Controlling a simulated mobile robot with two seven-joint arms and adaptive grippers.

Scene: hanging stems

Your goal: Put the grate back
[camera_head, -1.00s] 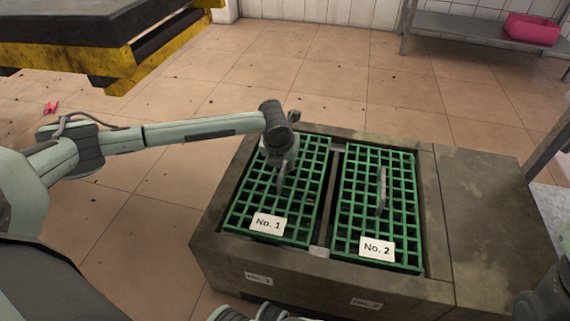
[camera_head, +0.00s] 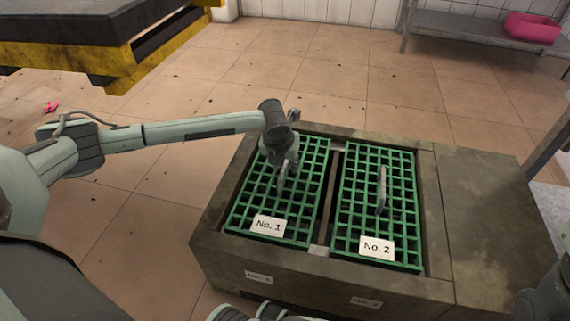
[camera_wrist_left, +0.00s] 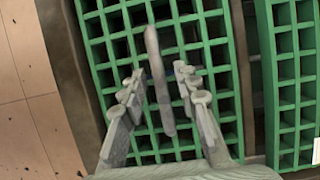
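The green grate No. 1 (camera_head: 246,206) lies in the left opening of the stone-coloured block, its white label facing me. Its grey bar handle (camera_wrist_left: 157,82) stands up from the mesh in the left wrist view. My left gripper (camera_head: 284,180) is over this grate. In the left wrist view the gripper (camera_wrist_left: 159,84) is open, with one finger on each side of the handle and a visible gap to both. The green grate No. 2 (camera_head: 352,215) lies in the right opening, with its own handle (camera_head: 381,190).
The block's rim (camera_head: 215,243) surrounds both openings, and a flat bare top (camera_head: 485,215) extends to the right. A yellow-edged dark platform (camera_head: 110,45) stands at the upper left. A metal shelf (camera_head: 460,28) holds a pink bin (camera_head: 531,28). Tiled floor is open behind the block.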

